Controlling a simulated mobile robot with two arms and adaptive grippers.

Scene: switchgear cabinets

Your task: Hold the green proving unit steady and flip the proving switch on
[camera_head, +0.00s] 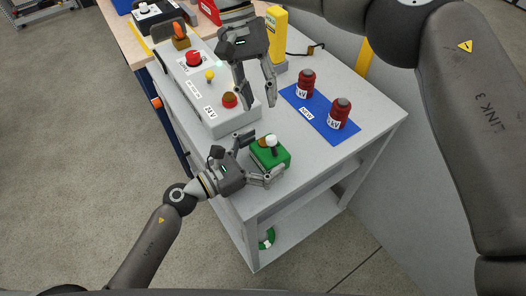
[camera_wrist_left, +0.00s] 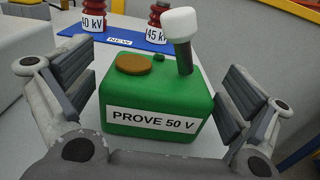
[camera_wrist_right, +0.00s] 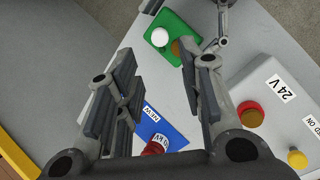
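The green proving unit (camera_head: 270,152) stands on the grey bench top near its front corner. In the left wrist view it is a green box (camera_wrist_left: 155,92) labelled "PROVE 50 V", with a brown round pad (camera_wrist_left: 134,64) and a white-knobbed proving switch (camera_wrist_left: 180,35) that leans slightly. My left gripper (camera_head: 262,160) is open, with one finger on each side of the unit and visible gaps in the left wrist view. My right gripper (camera_head: 257,100) is open and empty above the bench, pointing down. In the right wrist view the unit (camera_wrist_right: 172,28) is beyond its fingers.
A grey control box (camera_head: 200,85) labelled "24 V" stands left of my right gripper. Two red insulators (camera_head: 306,83) stand on a blue mat (camera_head: 318,118) at the right. A yellow device (camera_head: 277,32) stands behind. The bench between mat and unit is clear.

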